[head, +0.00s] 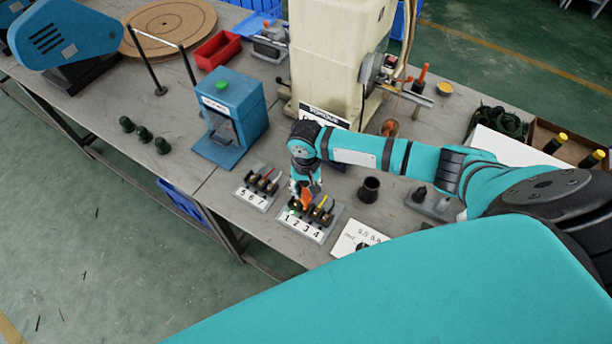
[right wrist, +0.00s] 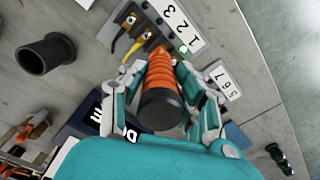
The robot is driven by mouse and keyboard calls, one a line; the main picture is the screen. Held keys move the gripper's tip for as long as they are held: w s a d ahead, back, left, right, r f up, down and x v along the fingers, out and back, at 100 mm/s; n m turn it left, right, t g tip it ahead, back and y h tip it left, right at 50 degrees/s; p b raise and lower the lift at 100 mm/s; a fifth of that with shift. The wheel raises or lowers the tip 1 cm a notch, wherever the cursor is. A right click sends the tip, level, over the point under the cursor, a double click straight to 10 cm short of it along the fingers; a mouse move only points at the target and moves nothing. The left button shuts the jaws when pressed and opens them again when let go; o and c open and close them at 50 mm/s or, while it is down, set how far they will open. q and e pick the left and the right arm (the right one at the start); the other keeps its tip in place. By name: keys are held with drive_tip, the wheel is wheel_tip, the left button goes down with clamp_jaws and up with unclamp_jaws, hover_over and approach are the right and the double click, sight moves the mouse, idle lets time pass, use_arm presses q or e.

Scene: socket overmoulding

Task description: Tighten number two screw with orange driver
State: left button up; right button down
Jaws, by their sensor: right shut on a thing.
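My right gripper (head: 305,190) is shut on the orange driver (head: 307,200), over the block numbered 1 to 4 (head: 305,228). In the right wrist view, the fingers of the right gripper (right wrist: 165,85) close around the ribbed orange handle (right wrist: 162,70), whose black end cap (right wrist: 160,110) faces the camera. The driver's tip is hidden behind the handle, so I cannot tell which screw it is at or whether it touches. My left gripper is not in view.
A block numbered 5 to 7 (head: 260,185) stands to the left. A dark round cup (head: 369,189) and a white card (head: 352,240) are to the right. A blue box with a green button (head: 230,118) and a cream machine (head: 335,60) stand behind.

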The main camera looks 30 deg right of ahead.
drive_tip(key=shift+p, duration=0.7)
idle(1.0)
drive_tip(key=shift+f+p, duration=0.1)
drive_tip(key=shift+p, duration=0.2)
idle(0.7)
drive_tip(key=shift+s+f, duration=0.1)
drive_tip(key=shift+f, duration=0.05)
idle(0.6)
idle(0.5)
drive_tip(key=shift+r, duration=2.6)
